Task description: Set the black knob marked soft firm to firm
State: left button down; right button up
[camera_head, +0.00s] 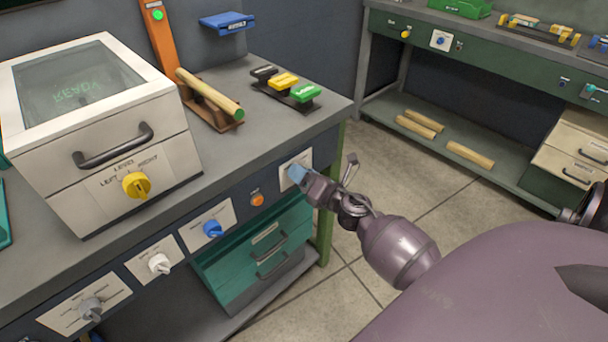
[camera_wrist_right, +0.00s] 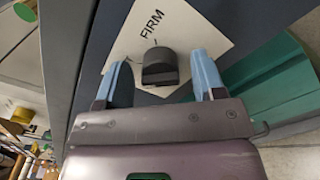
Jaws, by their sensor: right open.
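The black knob (camera_wrist_right: 160,66) sits on a white plate (camera_wrist_right: 185,40) that reads FIRM; the word SOFT is not visible. My right gripper (camera_head: 298,174) is at this plate (camera_head: 304,158) near the right end of the bench front. In the wrist view its two blue fingers stand open, one on each side of the knob, with a gap showing on both sides. The knob is hidden behind the gripper in the head view. I cannot tell which way its pointer is set. My left gripper is not in view.
Along the same bench front are an orange button (camera_head: 258,200), a blue knob (camera_head: 212,229), a white knob (camera_head: 159,264) and a grey knob (camera_head: 91,308). Teal drawers (camera_head: 262,250) stand below. A white machine (camera_head: 135,165) with a yellow knob (camera_head: 136,185) stands on top. Floor at right is clear.

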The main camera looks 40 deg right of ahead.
jog(key=shift+c, duration=0.2)
jog(key=c, duration=0.9)
